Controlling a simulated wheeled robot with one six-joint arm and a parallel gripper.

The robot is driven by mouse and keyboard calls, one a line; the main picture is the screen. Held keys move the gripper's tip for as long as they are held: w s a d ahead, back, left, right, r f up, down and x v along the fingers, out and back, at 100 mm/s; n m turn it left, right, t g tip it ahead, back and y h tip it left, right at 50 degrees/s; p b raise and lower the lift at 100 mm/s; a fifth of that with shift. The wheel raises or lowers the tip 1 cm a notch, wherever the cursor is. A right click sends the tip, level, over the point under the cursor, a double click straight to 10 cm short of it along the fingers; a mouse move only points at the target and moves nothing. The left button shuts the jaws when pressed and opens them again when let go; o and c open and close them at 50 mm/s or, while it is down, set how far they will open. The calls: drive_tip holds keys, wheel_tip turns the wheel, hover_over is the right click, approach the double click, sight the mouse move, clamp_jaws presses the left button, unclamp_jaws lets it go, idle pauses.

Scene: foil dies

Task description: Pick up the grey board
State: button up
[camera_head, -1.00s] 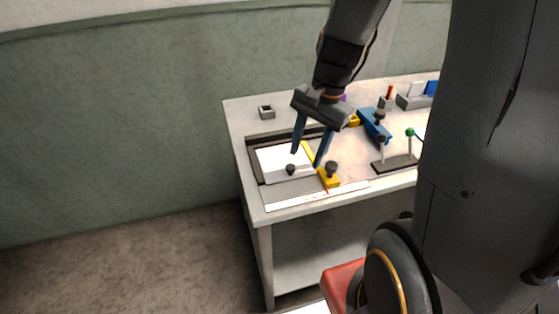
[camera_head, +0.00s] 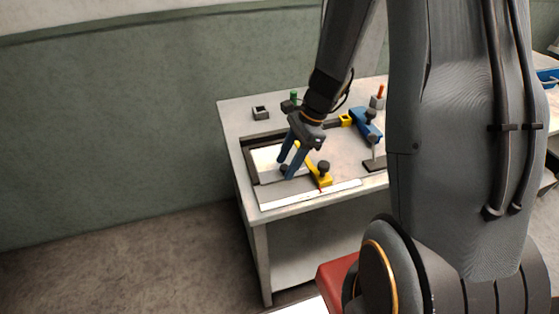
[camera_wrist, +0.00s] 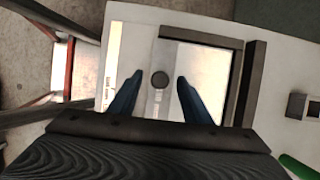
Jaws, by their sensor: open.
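The grey board (camera_head: 268,194) lies flat at the front of the dark-framed area on the white table, behind a white strip. It also shows in the wrist view (camera_wrist: 138,52), left of the shiny sheet. A round black knob (camera_wrist: 160,79) stands at the board's edge beside the sheet. My gripper (camera_head: 284,170) is open and points down over this edge. In the wrist view its blue fingertips (camera_wrist: 160,76) are on either side of the knob, with a gap to each. In the head view the fingers hide the knob. I cannot tell whether they touch the board.
A yellow clamp (camera_head: 326,181) with a black knob stands close right of my fingers. A dark frame (camera_wrist: 248,85) borders the shiny sheet (camera_wrist: 200,68). A blue tool (camera_head: 364,124) and a small grey square block (camera_head: 261,113) stand farther back.

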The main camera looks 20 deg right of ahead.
drive_tip(key=shift+f, duration=0.1)
clamp_jaws()
idle(0.3)
